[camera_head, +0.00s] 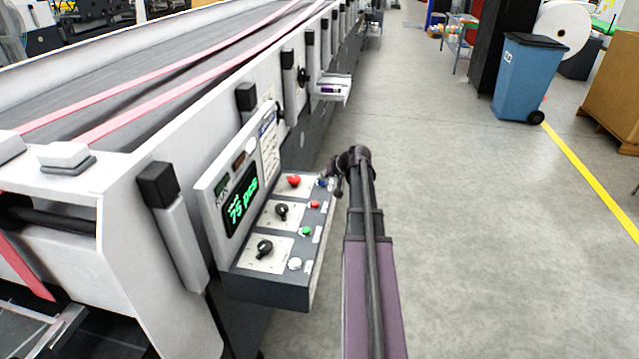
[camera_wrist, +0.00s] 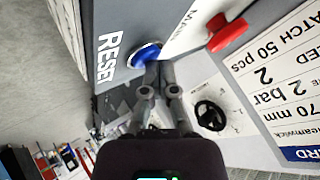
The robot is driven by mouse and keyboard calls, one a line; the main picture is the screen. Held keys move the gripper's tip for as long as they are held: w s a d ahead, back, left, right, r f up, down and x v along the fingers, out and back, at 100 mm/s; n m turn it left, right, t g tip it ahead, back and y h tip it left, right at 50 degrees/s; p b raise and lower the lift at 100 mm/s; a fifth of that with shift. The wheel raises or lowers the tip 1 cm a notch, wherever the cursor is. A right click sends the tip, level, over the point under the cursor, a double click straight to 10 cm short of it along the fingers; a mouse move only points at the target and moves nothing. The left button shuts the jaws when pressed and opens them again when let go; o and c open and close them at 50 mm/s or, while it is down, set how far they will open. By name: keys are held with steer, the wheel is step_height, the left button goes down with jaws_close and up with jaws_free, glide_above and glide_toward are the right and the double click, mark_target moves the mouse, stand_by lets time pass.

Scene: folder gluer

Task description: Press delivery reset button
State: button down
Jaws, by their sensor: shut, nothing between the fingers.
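The control panel (camera_head: 268,289) is a grey box with a sloped face on the side of the machine. A blue button (camera_head: 321,184) sits at its far right corner. In the wrist view the blue button (camera_wrist: 143,56) is beside the printed word RESET. My gripper (camera_head: 332,182) is shut and empty at this corner. In the wrist view my gripper's fingertips (camera_wrist: 157,70) overlap the button's lower right edge. I cannot tell whether they touch it.
Near the blue button are a red mushroom button (camera_head: 294,181), a small red button (camera_head: 314,204), a green button (camera_head: 306,230), a white button (camera_head: 295,264) and black knobs (camera_head: 264,248). The display (camera_head: 241,207) reads 75 pcs. Open floor lies right of the panel.

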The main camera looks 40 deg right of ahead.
mark_target(322, 183)
steer(key=shift+f, duration=0.15)
stand_by(0.5)
steer(key=shift+r+p, duration=0.85)
steer(key=shift+r, duration=0.05)
steer(key=shift+r, duration=0.1)
step_height(322, 183, up, 5)
steer(key=p, duration=0.5)
stand_by(0.8)
